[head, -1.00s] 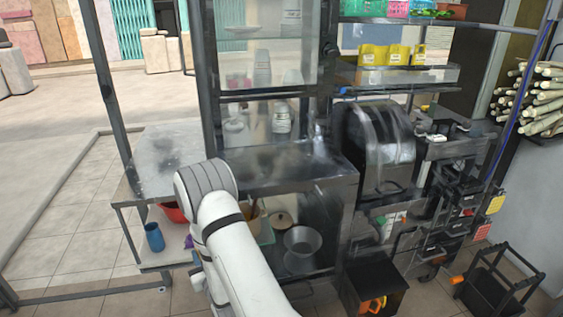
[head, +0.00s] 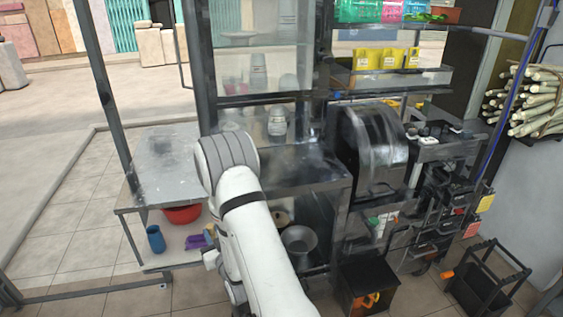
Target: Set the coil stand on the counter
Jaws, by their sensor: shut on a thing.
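My white arm rises from the bottom of the head view to a rounded grey-banded joint in front of the counter. My gripper is not visible, and neither is anything it may hold. I cannot make out a coil stand in this view. A dark metal counter (head: 305,170) runs from behind my arm to the press machine. A lighter, scuffed metal tabletop (head: 165,170) lies to the left of my arm, and its visible part is bare.
The dark press machine (head: 372,150) stands at the counter's right end. A red bowl (head: 182,215), a blue cup (head: 155,239) and a metal bowl (head: 299,240) sit on lower shelves. A black bin (head: 368,285) and a black rack (head: 487,280) stand on the floor at right.

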